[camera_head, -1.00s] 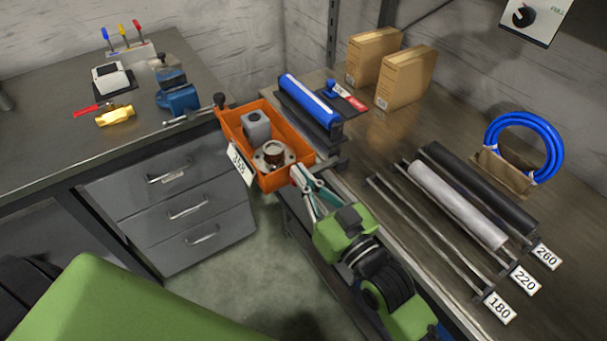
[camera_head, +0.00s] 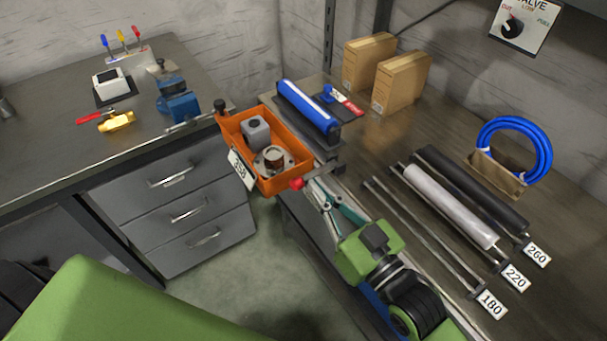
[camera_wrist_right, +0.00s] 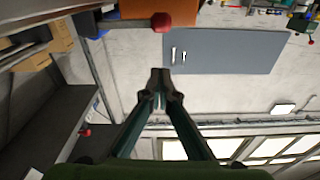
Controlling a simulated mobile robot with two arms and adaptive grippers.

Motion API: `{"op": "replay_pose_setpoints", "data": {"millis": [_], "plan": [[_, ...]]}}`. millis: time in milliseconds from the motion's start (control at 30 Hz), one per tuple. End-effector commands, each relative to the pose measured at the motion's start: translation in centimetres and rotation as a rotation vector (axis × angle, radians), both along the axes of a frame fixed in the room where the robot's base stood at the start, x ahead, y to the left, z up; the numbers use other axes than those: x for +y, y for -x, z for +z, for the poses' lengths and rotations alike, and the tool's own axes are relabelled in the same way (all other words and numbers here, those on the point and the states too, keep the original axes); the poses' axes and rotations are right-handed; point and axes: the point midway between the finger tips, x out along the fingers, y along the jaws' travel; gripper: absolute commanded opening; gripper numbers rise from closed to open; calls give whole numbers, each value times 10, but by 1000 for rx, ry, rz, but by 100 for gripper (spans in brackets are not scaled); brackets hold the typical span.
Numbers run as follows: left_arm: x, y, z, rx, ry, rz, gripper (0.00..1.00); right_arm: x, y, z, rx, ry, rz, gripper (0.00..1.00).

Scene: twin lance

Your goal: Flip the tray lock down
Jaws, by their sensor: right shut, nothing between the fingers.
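The orange tray (camera_head: 238,128) sits at the bench's near left corner with a grey block (camera_head: 256,132) and a round metal flanged part (camera_head: 271,160) inside. A red knob (camera_head: 296,184), which looks like the end of the tray lock, shows at the tray's near right corner. It also shows in the right wrist view (camera_wrist_right: 161,20), against the tray's orange underside or wall. My right gripper (camera_head: 314,188) is shut and empty, just right of the red knob and apart from it. Its closed tips (camera_wrist_right: 160,82) show below the knob in the wrist view. My left gripper is out of view.
A blue roller (camera_head: 308,106) lies behind the tray on the bench. Several bars and rollers (camera_head: 450,205) lie to the right. A grey drawer cabinet (camera_head: 180,200) stands left of the tray, with open floor between cabinet and bench.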

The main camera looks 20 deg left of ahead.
Motion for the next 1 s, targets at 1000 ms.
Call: {"op": "replay_pose_setpoints", "data": {"millis": [1000], "plan": [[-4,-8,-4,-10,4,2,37,-24,19,-1,-2,-3,1,0]]}}
